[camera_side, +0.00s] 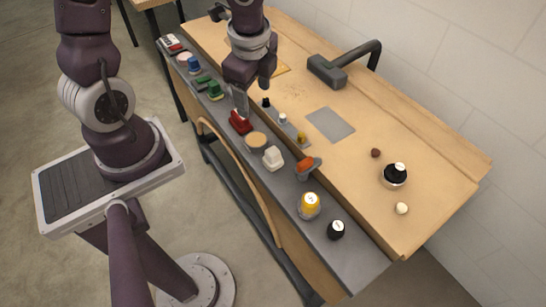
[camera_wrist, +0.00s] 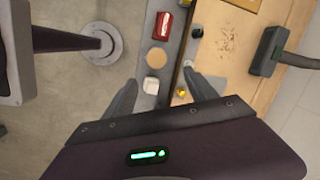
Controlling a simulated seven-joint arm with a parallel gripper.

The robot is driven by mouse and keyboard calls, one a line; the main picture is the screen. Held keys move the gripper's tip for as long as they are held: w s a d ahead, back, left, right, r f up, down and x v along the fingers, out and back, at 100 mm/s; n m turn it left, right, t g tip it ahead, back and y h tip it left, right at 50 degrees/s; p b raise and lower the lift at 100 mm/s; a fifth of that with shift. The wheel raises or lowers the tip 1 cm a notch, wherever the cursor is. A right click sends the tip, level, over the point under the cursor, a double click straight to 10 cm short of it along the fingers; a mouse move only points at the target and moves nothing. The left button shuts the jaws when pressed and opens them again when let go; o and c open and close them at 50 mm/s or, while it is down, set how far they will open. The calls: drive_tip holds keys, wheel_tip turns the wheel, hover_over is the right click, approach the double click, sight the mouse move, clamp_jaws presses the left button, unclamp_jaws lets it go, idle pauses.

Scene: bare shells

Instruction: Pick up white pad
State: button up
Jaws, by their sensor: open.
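The white pad (camera_side: 273,158) is a small rounded white block on the grey strip along the front of the wooden bench. It sits between a tan round disc (camera_side: 256,140) and an orange-red knob (camera_side: 307,167). In the wrist view the white pad (camera_wrist: 151,86) shows between my two fingers, closer to the left one. My gripper (camera_side: 250,96) is open and empty, above the strip near a red block (camera_side: 240,122). In the wrist view my gripper (camera_wrist: 160,78) has its fingers spread apart, and neither visibly touches the pad.
A yellow-topped knob (camera_side: 310,204) and a black knob (camera_side: 336,230) stand farther along the strip. A dark hammer-like tool (camera_side: 328,71), a grey plate (camera_side: 330,124), a black-and-white knob (camera_side: 395,174) and a white ball (camera_side: 401,208) are on the bench top (camera_side: 440,180).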

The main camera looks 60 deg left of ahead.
sight(273, 151)
drive_tip(key=d+f+m+h, duration=0.1)
drive_tip(key=f, duration=0.2)
drive_tip(key=d+f+m+h, duration=0.1)
drive_tip(key=d+f+m, duration=0.1)
drive_tip(key=f, duration=0.1)
drive_tip(key=w+d+f+m+g+h, duration=0.1)
drive_tip(key=d+f+m, duration=0.1)
drive_tip(key=f, duration=0.1)
drive_tip(key=shift+d+f, duration=0.1)
wheel_tip(273, 151, down, 7)
drive_tip(key=shift+w+d+r, duration=0.1)
clamp_jaws()
